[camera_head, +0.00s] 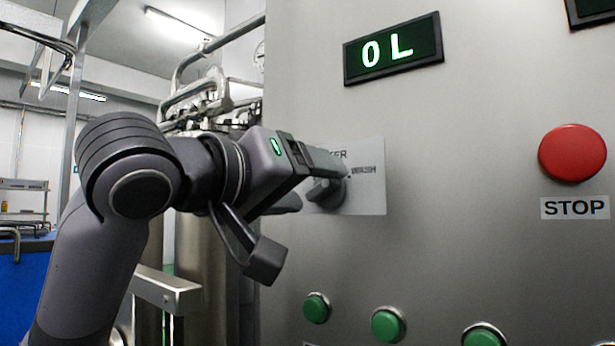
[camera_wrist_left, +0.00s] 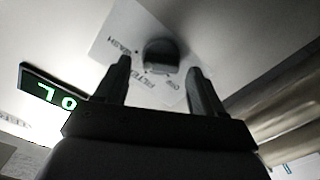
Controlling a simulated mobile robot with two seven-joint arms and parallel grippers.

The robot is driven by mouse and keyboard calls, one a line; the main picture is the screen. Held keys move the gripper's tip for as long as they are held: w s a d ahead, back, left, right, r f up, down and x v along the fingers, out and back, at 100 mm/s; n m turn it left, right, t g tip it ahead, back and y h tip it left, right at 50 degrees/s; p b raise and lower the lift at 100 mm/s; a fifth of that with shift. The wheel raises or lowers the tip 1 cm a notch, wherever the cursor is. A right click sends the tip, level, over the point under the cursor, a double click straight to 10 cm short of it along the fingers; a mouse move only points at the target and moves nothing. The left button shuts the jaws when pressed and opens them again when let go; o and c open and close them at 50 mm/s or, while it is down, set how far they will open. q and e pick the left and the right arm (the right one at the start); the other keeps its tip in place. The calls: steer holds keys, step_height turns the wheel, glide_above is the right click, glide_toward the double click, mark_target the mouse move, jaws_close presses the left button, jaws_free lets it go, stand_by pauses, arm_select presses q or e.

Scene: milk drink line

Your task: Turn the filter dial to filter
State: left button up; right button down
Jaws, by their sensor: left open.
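The filter dial (camera_head: 327,194) is a dark grey knob on a pale label plate (camera_head: 372,200) on the steel panel. My left gripper (camera_head: 322,184) is right at the dial and partly hides it and the lettering; WASH can be read beside it. In the left wrist view the dial (camera_wrist_left: 161,56) lies ahead, between the two spread fingers (camera_wrist_left: 159,66), with gaps on both sides. WASH, FILTER and a short OFF-like word show on the plate around it. Which word the dial points at, I cannot tell. My right gripper is not in view.
A green-lit display (camera_head: 392,50) reading OL is above the dial. A red STOP button (camera_head: 572,153) is far right. Several green buttons (camera_head: 388,324) run along the lower panel. Pipes and steel tanks (camera_head: 205,265) stand left of the panel.

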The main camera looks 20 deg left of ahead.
arm_select(q)
steer(key=shift+w+d, duration=0.1)
steer(key=shift+w, duration=0.15)
steer(key=c, duration=1.1)
steer(key=shift+o, duration=0.2)
